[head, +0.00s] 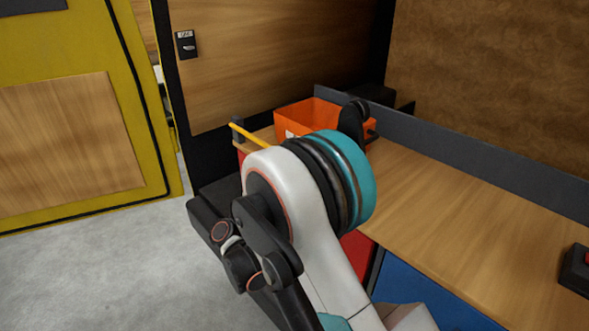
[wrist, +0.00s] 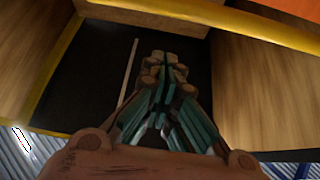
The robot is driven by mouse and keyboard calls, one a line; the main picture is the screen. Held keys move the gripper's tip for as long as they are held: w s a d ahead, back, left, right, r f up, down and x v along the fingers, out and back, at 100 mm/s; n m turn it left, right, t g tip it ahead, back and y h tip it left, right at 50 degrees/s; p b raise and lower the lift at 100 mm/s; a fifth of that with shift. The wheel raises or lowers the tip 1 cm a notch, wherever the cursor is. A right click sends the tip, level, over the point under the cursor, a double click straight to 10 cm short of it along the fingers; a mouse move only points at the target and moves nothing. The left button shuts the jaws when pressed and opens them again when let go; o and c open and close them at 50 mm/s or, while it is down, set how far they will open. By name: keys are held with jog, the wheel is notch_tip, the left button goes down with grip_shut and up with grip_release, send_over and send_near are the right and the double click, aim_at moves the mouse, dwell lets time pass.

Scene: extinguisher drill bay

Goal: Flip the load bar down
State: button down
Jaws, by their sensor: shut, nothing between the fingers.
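The load bar (head: 250,136) is a thin yellow bar in the head view. One end is at a dark bracket (head: 237,128) on the left end of the workbench; the rest runs behind my arm, so its far end is hidden. A yellow bar that looks like the same one crosses the upper right of the wrist view (wrist: 255,22). My gripper (wrist: 165,62) is shut and empty in the wrist view, with its fingertips below that bar in the picture and apart from it. The head view does not show the fingers clearly, as my arm blocks the area.
An orange bin (head: 300,115) stands on the wooden bench top (head: 470,205), close behind the bar. A dark box with a red top (head: 578,268) sits at the bench's right. A yellow door panel (head: 70,110) stands at left. The grey floor (head: 110,270) is open at lower left.

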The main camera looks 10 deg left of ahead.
jog(key=p+v, duration=0.2)
jog(key=v, duration=0.8)
jog(key=shift+s+r, duration=0.1)
jog(key=shift+r, duration=0.05)
